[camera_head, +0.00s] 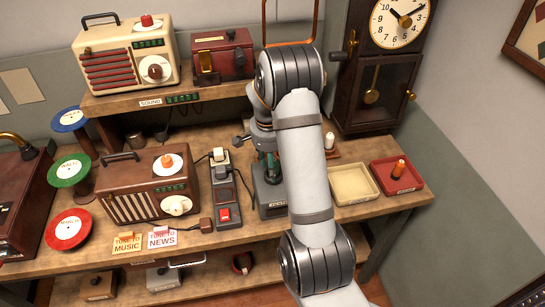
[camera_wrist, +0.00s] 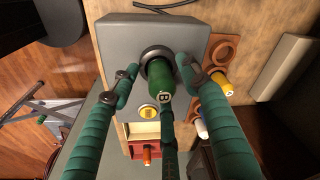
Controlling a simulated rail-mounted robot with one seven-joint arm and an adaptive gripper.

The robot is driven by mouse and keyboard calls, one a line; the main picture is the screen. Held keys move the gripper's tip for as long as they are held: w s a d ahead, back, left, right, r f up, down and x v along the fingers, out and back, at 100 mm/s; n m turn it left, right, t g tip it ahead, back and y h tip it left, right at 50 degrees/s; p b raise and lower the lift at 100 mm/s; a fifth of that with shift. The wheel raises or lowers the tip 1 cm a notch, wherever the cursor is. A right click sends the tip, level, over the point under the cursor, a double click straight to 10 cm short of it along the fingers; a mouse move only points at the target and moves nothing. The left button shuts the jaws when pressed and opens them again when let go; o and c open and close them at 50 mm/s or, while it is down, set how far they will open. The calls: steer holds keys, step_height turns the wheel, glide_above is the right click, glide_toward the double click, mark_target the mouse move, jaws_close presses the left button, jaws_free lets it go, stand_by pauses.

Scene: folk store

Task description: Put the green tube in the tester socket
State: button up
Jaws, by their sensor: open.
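The green tube (camera_wrist: 160,80), marked B on its end, stands in the dark ring socket (camera_wrist: 154,54) on top of the grey tester box (camera_wrist: 185,32) in the wrist view. How deep it sits I cannot tell. My gripper (camera_wrist: 158,82) is open, its teal fingers spread around the tube with gaps visible at the sides. In the head view the tester (camera_head: 271,198) stands mid-table, and my gripper (camera_head: 267,163) is over it, partly hidden by my arm.
Right of the tester are a cream tray (camera_head: 352,199) and a red tray (camera_head: 412,186) holding an orange tube (camera_head: 399,168). A wooden rack (camera_wrist: 225,50) beside the tester holds a yellow tube (camera_wrist: 223,84) and a white tube (camera_wrist: 202,129). A switch box (camera_head: 221,174) stands left.

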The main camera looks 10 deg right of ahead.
steer(key=shift+r, duration=0.6)
step_height(320, 180, up, 11)
steer(key=s+a+b, duration=0.1)
steer(key=shift+s, duration=0.15)
steer(key=shift+f, duration=0.2)
steer(key=f, duration=0.8)
steer(key=w+d+f, duration=0.1)
steer(key=f, duration=0.3)
steer(key=shift+w+p, duration=0.1)
steer(key=shift+p, duration=0.25)
step_height(320, 180, up, 3)
steer(key=shift+w+f+b, duration=0.1)
steer(key=shift+b, duration=0.35)
steer(key=shift+r, duration=0.6)
